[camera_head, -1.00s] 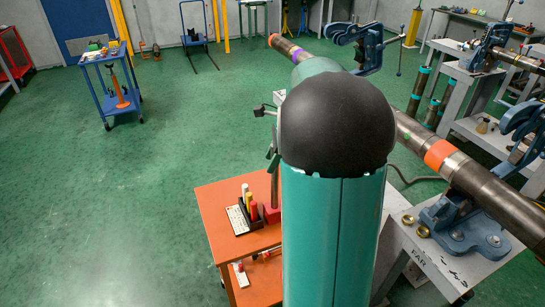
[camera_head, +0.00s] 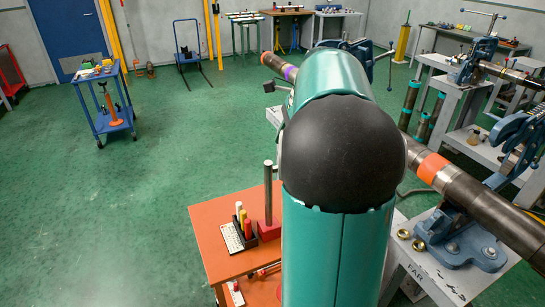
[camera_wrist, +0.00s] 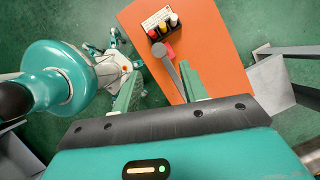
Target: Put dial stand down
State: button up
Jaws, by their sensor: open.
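The dial stand (camera_head: 268,198) stands upright on the orange cart top, with a grey metal post on a red base. In the wrist view a grey round part and bar of the stand (camera_wrist: 170,68) show beside its red base. My gripper (camera_wrist: 160,88) is open, its two green fingers spread wide. In the wrist view the bar lies between the fingers' lines, nearer the right finger. I cannot tell the height gap between them. In the head view my arm hides most of my gripper.
The orange cart (camera_head: 215,225) also holds a dark rack of coloured markers (camera_head: 243,222) and a white card (camera_head: 231,238), left of the stand. A grey bench (camera_head: 425,262) with a pipe vise (camera_head: 460,240) and pipe (camera_head: 475,200) is at right.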

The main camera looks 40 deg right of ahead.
jog(key=s+a+r+n+h, duration=0.1)
jog(key=s+a+n+h, duration=0.15)
jog(key=a+n, duration=1.1)
jog(key=s+a+f+n+t, duration=0.1)
jog(key=s+a+f+n, duration=0.1)
jog(key=s+a+n, duration=0.3)
jog(key=s+a+f+n+t+h, duration=0.1)
jog(key=s+a+n, duration=0.4)
jog(key=a, duration=0.7)
notch_tip(320, 180, down, 2)
jog(key=shift+f+n+t, duration=0.15)
jog(key=shift+n+t, duration=0.35)
jog(key=shift+n, duration=0.45)
